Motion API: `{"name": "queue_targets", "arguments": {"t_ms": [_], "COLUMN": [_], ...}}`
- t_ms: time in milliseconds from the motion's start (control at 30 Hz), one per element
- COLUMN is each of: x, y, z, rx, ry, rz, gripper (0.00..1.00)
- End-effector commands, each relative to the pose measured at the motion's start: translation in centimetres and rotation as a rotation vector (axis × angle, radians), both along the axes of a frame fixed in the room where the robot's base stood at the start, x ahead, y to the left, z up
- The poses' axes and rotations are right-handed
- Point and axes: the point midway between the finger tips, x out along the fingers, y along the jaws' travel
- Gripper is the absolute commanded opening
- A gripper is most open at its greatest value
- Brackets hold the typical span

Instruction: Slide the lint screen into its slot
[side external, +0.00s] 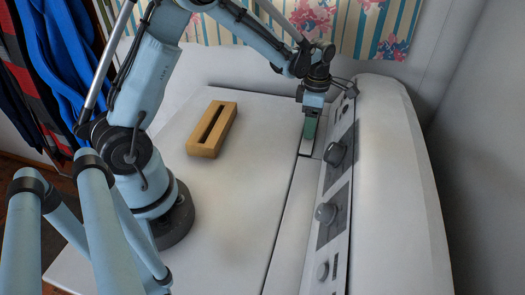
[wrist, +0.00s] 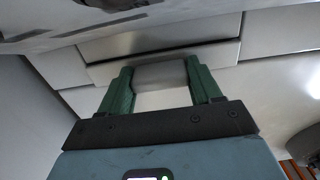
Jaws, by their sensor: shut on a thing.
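My gripper (side external: 310,126) points down at the back of the machine top, beside the control panel. In the wrist view its two green fingers (wrist: 158,68) are shut on a light grey piece, which I take to be the lint screen (wrist: 162,78). Its end shows as a pale strip just below the fingers in the side view (side external: 306,147). A dark narrow gap runs across the light grey surface just beyond the fingertips in the wrist view. I cannot tell how far the screen is inside the slot, as the fingers and surface hide its lower part.
A wooden block (side external: 208,144) with a long, empty-looking dark groove lies on the white machine top (side external: 225,215). The raised control panel (side external: 338,160) with several knobs stands close to the right of my gripper. The front of the top is clear.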

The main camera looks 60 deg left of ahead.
Motion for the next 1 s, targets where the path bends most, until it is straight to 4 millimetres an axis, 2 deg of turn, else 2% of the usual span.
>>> {"name": "queue_targets", "arguments": {"t_ms": [267, 300, 467, 500, 800, 1000], "x": [0.0, 0.0, 0.0, 0.0, 0.0, 0.0], "y": [0.0, 0.0, 0.0, 0.0, 0.0, 0.0], "z": [-0.2, -0.2, -0.2, -0.1, 0.1, 2.2], "rx": [0.001, 0.001, 0.001, 0.0, 0.0, 0.0], "ry": [-0.001, -0.001, -0.001, 0.0, 0.0, 0.0], "rz": [0.0, 0.0, 0.0, 0.0, 0.0, 0.0], "gripper": [0.37, 0.67, 0.91, 0.94, 0.94, 0.94]}}
